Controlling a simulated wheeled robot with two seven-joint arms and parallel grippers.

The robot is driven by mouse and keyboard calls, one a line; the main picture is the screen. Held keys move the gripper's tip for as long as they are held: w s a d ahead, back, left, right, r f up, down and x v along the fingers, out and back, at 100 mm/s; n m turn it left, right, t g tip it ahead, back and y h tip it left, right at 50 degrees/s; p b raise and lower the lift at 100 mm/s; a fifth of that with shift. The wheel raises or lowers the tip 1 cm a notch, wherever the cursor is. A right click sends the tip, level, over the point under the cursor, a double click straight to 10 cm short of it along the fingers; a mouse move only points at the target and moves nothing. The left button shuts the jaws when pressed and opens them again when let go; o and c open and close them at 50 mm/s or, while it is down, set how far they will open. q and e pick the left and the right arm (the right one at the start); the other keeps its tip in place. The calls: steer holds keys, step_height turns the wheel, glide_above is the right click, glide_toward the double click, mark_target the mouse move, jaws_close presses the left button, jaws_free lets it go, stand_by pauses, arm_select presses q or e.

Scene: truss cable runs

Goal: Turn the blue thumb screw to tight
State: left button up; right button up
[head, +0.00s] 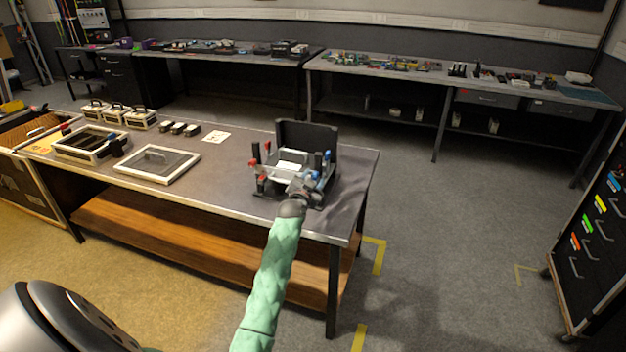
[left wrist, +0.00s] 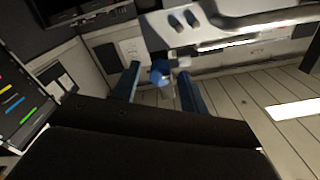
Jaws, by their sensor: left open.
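A dark fixture (head: 308,135) with an upright back panel stands near the right end of the table. It has red-topped posts at its left and blue-topped parts at its right. My left gripper (head: 300,187) is at the fixture's front right, close to the blue parts. In the left wrist view its two fingers are apart, with a blue thumb screw (left wrist: 160,72) showing between their tips. I cannot tell whether the fingers touch it. How tight the screw is does not show. My right gripper is not in view.
The table (head: 235,170) also holds a framed tray (head: 157,164), an open box (head: 90,143), several small cases and a white card (head: 216,137). A drawer cabinet (head: 590,250) stands at the right. The table's right front corner is clear.

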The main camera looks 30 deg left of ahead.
arm_select(q)
jaws_close()
